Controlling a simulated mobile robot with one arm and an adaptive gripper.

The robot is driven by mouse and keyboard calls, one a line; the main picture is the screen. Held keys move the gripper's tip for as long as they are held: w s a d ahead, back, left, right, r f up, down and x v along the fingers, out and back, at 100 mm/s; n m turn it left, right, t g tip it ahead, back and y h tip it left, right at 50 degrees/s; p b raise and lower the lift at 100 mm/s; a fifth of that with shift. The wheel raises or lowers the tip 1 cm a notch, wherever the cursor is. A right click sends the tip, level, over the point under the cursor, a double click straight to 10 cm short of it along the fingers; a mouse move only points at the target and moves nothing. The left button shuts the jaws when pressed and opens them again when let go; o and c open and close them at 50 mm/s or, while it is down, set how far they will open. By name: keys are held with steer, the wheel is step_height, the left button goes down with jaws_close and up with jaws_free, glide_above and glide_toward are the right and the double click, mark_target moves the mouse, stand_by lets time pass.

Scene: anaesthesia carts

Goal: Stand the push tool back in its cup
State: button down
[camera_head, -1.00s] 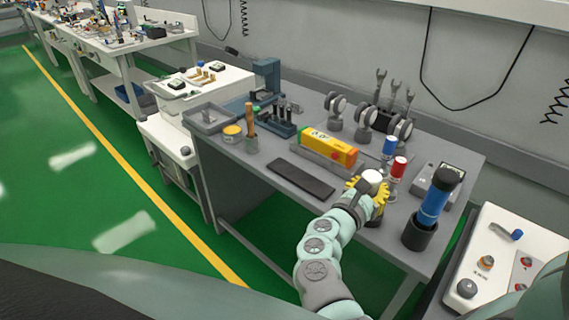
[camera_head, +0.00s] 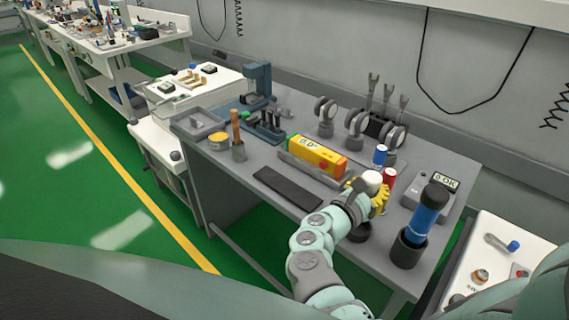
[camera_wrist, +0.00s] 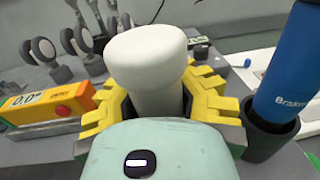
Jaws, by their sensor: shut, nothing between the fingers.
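My gripper (camera_head: 368,194), with yellow ridged fingers, is over the front right of the grey bench. It is shut with nothing gripped. A white round-topped piece (camera_head: 373,179) shows at the fingers; in the wrist view it (camera_wrist: 146,48) rises between the yellow pads, and its lower end is hidden. The tool also shows in the wrist view (camera_wrist: 288,70). I cannot tell for certain which piece is the push tool.
A yellow-orange meter (camera_head: 316,156) lies left of my gripper, beside a dark mat (camera_head: 287,187). Blue and red-capped bottles (camera_head: 389,180) stand close behind the fingers. A grey display box (camera_head: 431,195) is at right.

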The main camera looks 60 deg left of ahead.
steer(key=shift+h, duration=0.4)
steer(key=shift+a+f+b, duration=0.1)
steer(key=shift+f+b, duration=1.8)
steer(key=shift+f, duration=1.1)
steer(key=shift+f, duration=0.25)
steer(key=c, duration=1.7)
jaws_free()
steer(key=o, duration=1.7)
steer(key=s+d, duration=0.1)
steer(key=s, duration=1.1)
steer(key=shift+d, duration=0.15)
